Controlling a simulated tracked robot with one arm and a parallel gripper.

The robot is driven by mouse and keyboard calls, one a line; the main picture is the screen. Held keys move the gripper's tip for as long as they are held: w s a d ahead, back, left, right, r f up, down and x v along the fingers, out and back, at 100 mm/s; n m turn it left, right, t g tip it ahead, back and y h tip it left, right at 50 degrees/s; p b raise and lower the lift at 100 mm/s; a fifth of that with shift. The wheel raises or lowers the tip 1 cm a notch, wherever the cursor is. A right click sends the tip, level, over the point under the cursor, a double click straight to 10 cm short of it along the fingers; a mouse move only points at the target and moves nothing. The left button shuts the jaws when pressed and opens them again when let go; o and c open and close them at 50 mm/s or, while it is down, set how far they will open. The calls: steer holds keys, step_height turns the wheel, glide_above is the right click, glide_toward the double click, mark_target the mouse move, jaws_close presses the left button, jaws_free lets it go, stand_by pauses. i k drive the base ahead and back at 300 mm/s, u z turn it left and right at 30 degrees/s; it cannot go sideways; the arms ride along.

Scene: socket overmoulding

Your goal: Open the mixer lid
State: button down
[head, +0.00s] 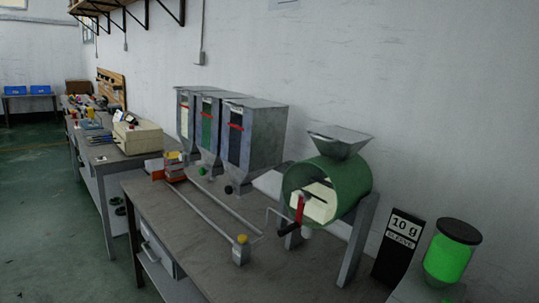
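The mixer is a green drum (352,183) lying on its side on grey legs, at the right of the workbench. A grey funnel-shaped hopper (340,143) sits on its top. The drum's round front end faces left toward me; a pale area shows within its green rim. A red handle (300,209) stands upright at this front end, beside a thin crank with a dark grip. I cannot tell from here which part is the lid or whether it is open or shut. My gripper is not in view.
The mixer stands on a grey workbench (185,222). Several grey hoppers (255,135) stand behind a rail (215,212) with a yellow-topped post. A black "10 g" sign (399,246) and a dispenser with a bright green container (449,258) stand at right. Open floor (45,215) lies left.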

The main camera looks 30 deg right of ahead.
mark_target(337, 133)
steer(key=u, duration=0.4)
steer(key=k, duration=0.6)
steer(key=u, duration=0.2)
steer(key=i, duration=1.05)
steer(key=z, duration=1.15)
steer(key=i, duration=1)
steer(key=z, duration=0.7)
